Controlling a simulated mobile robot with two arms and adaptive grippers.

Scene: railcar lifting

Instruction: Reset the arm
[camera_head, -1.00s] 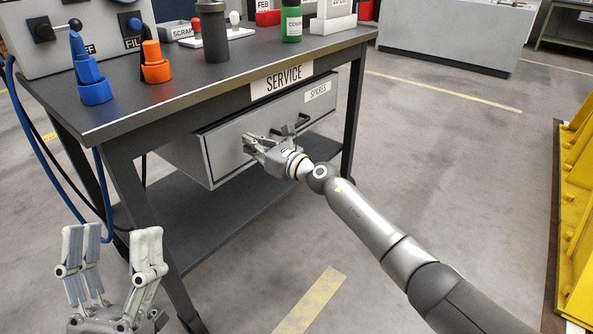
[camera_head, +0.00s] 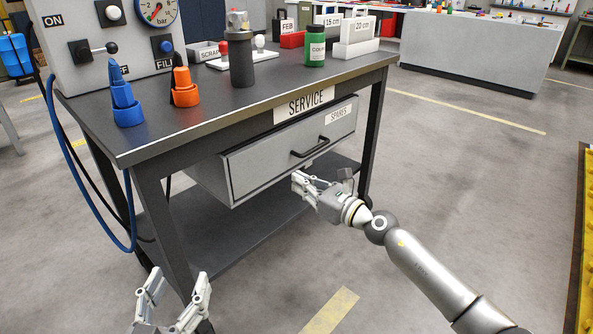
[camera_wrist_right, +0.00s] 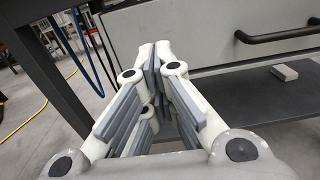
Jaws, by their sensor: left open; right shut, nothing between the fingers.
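My right gripper (camera_head: 300,184) is shut and empty, just below and in front of the grey SPARES drawer (camera_head: 262,162) of the service bench. It stands apart from the black drawer handle (camera_head: 318,146). In the right wrist view its fingers (camera_wrist_right: 152,75) meet at the tips with nothing between them. The drawer front (camera_wrist_right: 225,35) and its handle (camera_wrist_right: 275,37) show behind and to the right there. My left gripper (camera_head: 178,290) is open and empty at the bottom of the head view, in front of the bench's near leg. Its palm is cut off by the frame edge.
The bench top (camera_head: 215,112) carries blue (camera_head: 125,105) and orange (camera_head: 184,85) holders, a dark cylinder (camera_head: 241,60), a green bottle (camera_head: 315,48) and a gauge panel (camera_head: 75,45). A lower shelf (camera_head: 250,222) sits underneath. Blue hose hangs at left.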

